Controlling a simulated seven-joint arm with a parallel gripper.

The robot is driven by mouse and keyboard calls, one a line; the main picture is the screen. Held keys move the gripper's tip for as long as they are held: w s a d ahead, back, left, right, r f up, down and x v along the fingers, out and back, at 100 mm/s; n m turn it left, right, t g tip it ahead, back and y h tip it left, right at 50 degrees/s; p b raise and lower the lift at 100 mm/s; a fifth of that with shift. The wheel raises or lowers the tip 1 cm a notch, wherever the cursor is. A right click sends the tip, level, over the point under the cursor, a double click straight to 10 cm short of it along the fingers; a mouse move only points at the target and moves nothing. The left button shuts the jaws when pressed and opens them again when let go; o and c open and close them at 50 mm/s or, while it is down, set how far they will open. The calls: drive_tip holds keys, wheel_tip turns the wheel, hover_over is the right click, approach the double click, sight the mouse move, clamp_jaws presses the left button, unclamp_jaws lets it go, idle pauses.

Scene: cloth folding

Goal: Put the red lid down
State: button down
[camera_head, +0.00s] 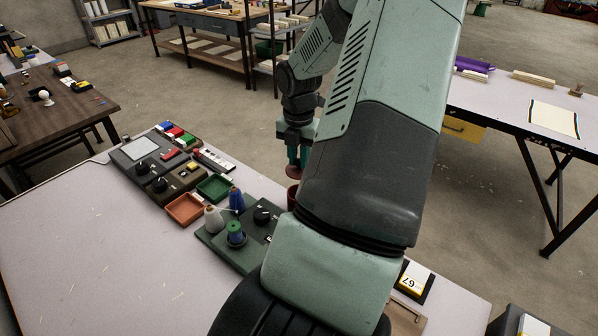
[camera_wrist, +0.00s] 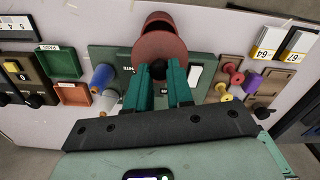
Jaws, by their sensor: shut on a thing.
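The red lid (camera_wrist: 160,47) is a round dull-red disc with a dark knob, in front of my gripper in the wrist view. My gripper (camera_wrist: 159,72) is shut on that knob. A dark red pot (camera_wrist: 158,19) shows just beyond the lid, its dark inside partly visible and the rest hidden by the lid. In the head view my gripper (camera_head: 297,163) points down at the table's far edge, with the lid (camera_head: 293,173) under it. The pot (camera_head: 291,196) stands below, partly hidden by my arm. The lid appears apart from the pot.
A green panel (camera_head: 214,241) with a dial and thread spools lies near the pot. Orange (camera_head: 184,209) and green (camera_head: 213,188) trays sit to its left. A wooden board (camera_wrist: 237,68) with coloured spools is on the right. The table's front left (camera_head: 90,260) is clear.

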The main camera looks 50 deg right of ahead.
drive_tip(key=shift+s+r, duration=0.25)
drive_tip(key=shift+r, duration=0.15)
drive_tip(key=s+f, duration=0.3)
drive_tip(key=f, duration=0.1)
drive_tip(key=s+f, duration=0.3)
drive_tip(key=f, duration=0.1)
drive_tip(key=s+f, duration=0.3)
drive_tip(key=f, duration=0.1)
drive_tip(key=shift+s, duration=0.25)
drive_tip(key=shift+f, duration=2.3)
drive_tip(key=shift+f, duration=0.1)
drive_tip(key=c, duration=1)
unclamp_jaws()
